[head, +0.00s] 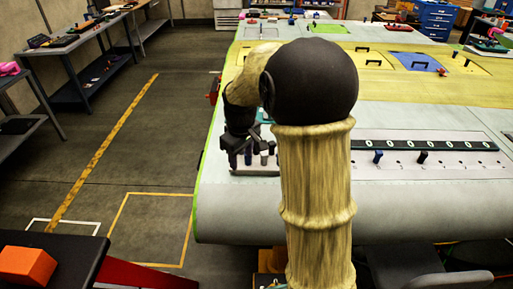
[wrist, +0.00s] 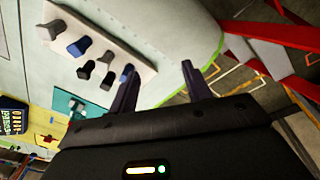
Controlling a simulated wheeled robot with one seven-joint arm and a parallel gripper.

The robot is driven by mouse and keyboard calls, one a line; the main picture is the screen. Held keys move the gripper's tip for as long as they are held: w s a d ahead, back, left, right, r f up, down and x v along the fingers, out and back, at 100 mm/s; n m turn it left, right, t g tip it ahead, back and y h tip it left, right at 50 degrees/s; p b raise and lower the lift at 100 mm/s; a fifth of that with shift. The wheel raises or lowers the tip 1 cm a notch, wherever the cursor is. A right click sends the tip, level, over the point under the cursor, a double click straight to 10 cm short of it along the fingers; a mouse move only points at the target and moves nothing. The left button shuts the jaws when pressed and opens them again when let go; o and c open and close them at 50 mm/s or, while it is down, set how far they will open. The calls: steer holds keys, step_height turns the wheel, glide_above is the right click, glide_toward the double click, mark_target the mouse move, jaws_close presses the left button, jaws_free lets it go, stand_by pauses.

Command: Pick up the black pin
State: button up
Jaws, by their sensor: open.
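A black pin (head: 422,157) stands upright in the long pale strip on the wing, right of my arm in the head view. A blue pin (head: 378,156) stands left of it. The wrist view shows a white pin block (wrist: 118,42) with several pins, among them a dark, blackish pin (wrist: 86,70), a blue pin (wrist: 78,46) and a grey pin (wrist: 48,30). My gripper (wrist: 157,72) is open with nothing visible between its fingers. In the head view my gripper (head: 236,143) is above the wing's left end, close to the block; my arm hides part of this area.
The wing panel (head: 420,203) fills the middle and right. A dark strip with white rings (head: 425,144) lies behind the standing pins. An orange block (head: 27,265) sits on a dark table at lower left. Workbenches line the left wall; the floor (head: 130,150) between is clear.

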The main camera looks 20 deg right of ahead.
steer(key=w+d+r+n, duration=0.2)
steer(key=w+d+n, duration=0.1)
steer(key=w+d, duration=0.2)
steer(key=w+d+r+n+g+p, duration=0.1)
steer(key=w+d+r+n, duration=0.2)
steer(key=w, duration=0.6)
steer(key=shift+w+d+r+n+g, duration=0.35)
steer(key=shift+d+n, duration=0.45)
steer(key=shift+d, duration=0.45)
step_height(320, 180, down, 12)
steer(key=p, duration=0.3)
steer(key=shift+f+p, duration=0.1)
steer(key=shift+p, duration=0.2)
steer(key=shift+f, duration=0.1)
steer(key=shift+f+p, duration=0.6)
steer(key=shift+p, duration=0.3)
steer(key=shift+w+f+p, duration=0.1)
steer(key=shift+f+p, duration=0.85)
steer(key=shift+f, duration=1)
